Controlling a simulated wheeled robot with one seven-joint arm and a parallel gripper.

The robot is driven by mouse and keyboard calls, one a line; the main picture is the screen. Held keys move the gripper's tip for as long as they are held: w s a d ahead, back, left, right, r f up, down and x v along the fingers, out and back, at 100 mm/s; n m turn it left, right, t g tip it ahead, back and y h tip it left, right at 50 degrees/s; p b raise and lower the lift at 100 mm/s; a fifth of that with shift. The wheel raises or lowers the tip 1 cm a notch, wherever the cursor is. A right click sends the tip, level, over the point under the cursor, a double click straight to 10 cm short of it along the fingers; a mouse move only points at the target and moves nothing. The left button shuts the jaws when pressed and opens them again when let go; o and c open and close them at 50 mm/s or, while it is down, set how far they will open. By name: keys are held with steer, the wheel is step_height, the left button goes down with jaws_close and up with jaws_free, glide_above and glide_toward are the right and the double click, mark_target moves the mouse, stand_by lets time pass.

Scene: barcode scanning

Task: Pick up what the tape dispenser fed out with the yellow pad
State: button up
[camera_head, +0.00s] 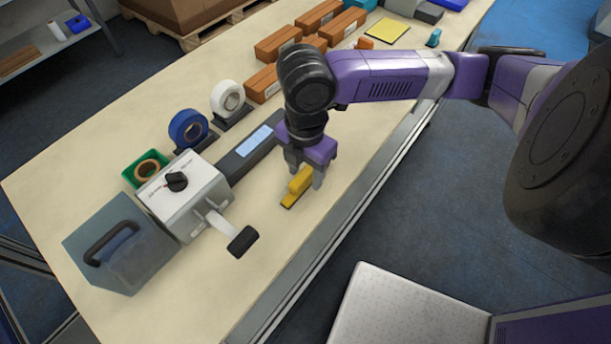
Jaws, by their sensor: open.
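The tape dispenser (190,190) is a pale grey box with a black knob on top, left of centre on the table. A pale strip (222,224) sticks out from its front and reaches a black block (242,241). I cannot tell whether this strip is tape or a lever arm. The yellow pad (297,190) has an upright grip and a dark lower edge, and stands on the table right of the dispenser. My gripper (306,176) points down right at the pad, jaws open. Its fingers partly hide the pad's top; contact is unclear.
Blue (188,128) and white (230,97) tape rolls, a green bin (146,169) and a grey case (121,243) stand left. A long dark bar (249,148) lies behind my gripper. Brown boxes (279,45) stand at the back. The table front near the pad is bare.

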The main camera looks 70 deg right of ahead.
mark_target(306, 172)
steer(key=shift+f, duration=0.2)
jaws_close()
steer(key=shift+r, duration=0.15)
step_height(306, 172, up, 20)
steer(key=p, duration=0.1)
stand_by(0.5)
steer(key=c, duration=0.9)
jaws_free()
jaws_close()
